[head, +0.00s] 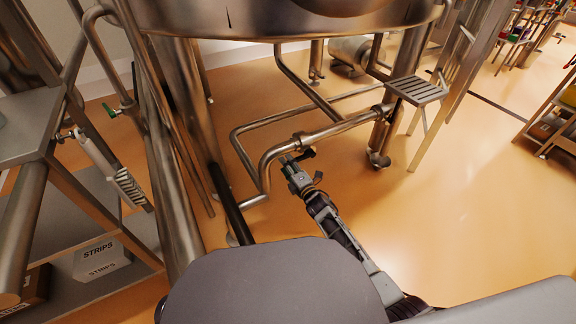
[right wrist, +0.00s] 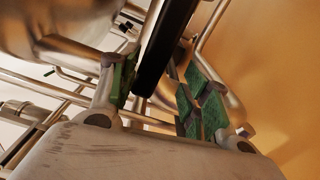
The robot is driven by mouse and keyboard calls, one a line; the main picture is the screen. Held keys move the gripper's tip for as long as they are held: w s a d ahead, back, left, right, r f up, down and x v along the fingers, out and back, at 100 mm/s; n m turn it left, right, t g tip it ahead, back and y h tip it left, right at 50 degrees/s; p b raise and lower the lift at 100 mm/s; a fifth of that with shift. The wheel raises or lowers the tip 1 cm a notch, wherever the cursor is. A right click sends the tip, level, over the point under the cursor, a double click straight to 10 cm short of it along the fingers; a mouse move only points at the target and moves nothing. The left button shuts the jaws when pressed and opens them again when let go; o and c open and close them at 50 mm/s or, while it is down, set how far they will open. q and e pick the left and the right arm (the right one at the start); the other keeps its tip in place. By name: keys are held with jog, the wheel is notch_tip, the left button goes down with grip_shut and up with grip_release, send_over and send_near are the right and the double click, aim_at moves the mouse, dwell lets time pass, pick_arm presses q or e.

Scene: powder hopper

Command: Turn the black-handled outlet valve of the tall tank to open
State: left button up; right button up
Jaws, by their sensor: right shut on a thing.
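The tall tank (head: 290,22) fills the top of the head view, with steel pipes beneath it. An outlet pipe (head: 342,126) runs below it, and the black valve handle (head: 306,153) sits on its lower side. My right gripper (head: 289,163) reaches up to this handle from below. In the right wrist view the black handle (right wrist: 166,48) lies between the green-padded fingers of the right gripper (right wrist: 160,92), which is shut on it. The gripper partly hides the valve in the head view. My left gripper is not in view.
Steel tank legs and pipes crowd around the valve. A small slatted step (head: 416,90) stands to its right. A green-handled valve (head: 109,110) is at the left. A white box marked STRIPS (head: 102,260) sits on a lower shelf.

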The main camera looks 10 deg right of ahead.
jog(key=shift+s+f, duration=0.1)
jog(key=shift+f, duration=0.25)
jog(key=v, duration=1.1)
jog(key=shift+s+d+r, duration=0.15)
jog(key=shift+s+r, duration=0.25)
dwell(0.8)
